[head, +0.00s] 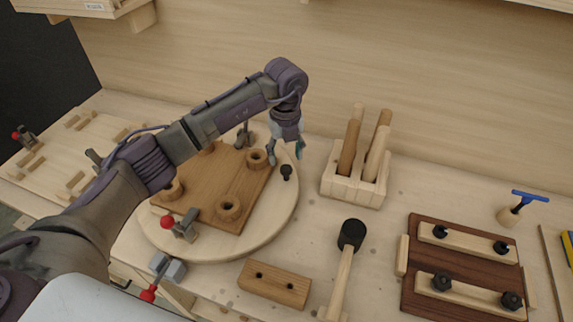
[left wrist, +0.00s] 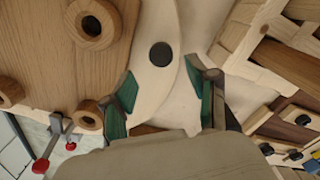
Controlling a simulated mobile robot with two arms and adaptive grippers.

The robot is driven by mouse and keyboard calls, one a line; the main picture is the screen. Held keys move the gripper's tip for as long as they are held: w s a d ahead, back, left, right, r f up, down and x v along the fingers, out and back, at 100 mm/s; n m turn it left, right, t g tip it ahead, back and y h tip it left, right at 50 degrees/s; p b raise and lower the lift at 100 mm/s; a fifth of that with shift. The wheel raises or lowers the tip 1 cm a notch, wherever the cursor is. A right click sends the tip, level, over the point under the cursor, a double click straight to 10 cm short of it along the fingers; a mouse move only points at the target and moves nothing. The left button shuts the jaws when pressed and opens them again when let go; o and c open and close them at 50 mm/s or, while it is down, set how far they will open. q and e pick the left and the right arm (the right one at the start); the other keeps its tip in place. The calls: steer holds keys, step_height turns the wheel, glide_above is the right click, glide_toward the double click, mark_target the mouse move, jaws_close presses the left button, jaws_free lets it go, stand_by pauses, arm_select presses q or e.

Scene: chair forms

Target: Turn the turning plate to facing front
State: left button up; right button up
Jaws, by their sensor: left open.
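The turning plate (head: 283,215) is a round pale wooden disc on the bench at the left of the head view. A square brown board (head: 240,190) with several wooden rings is clamped on it by grey clamps with red tips. A black knob (head: 286,172) stands near the plate's right rim. My left gripper (head: 285,153) is over the plate's far right edge, close to the knob. In the left wrist view its green fingers (left wrist: 162,105) are apart and empty, with the knob (left wrist: 161,55) ahead between them. My right gripper is not in view.
A wooden holder (head: 350,188) with upright wooden pegs stands right of the plate. A mallet (head: 347,260) and a two-hole block (head: 274,284) lie in front. A dark board (head: 460,265) with knobbed bars is at right. Bare bench shows between these.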

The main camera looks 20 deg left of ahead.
mark_target(286, 168)
arm_select(q)
step_height(286, 168, down, 5)
steer(key=shift+w+d+r+p, duration=0.1)
steer(key=shift+p, duration=0.4)
steer(key=shift+f, duration=0.75)
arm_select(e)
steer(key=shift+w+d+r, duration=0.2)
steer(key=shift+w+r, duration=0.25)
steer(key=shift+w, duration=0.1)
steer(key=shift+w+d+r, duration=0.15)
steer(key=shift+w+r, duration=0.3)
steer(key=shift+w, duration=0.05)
arm_select(q)
steer(key=shift+c, duration=0.2)
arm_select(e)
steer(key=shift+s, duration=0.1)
arm_select(q)
jaws_close()
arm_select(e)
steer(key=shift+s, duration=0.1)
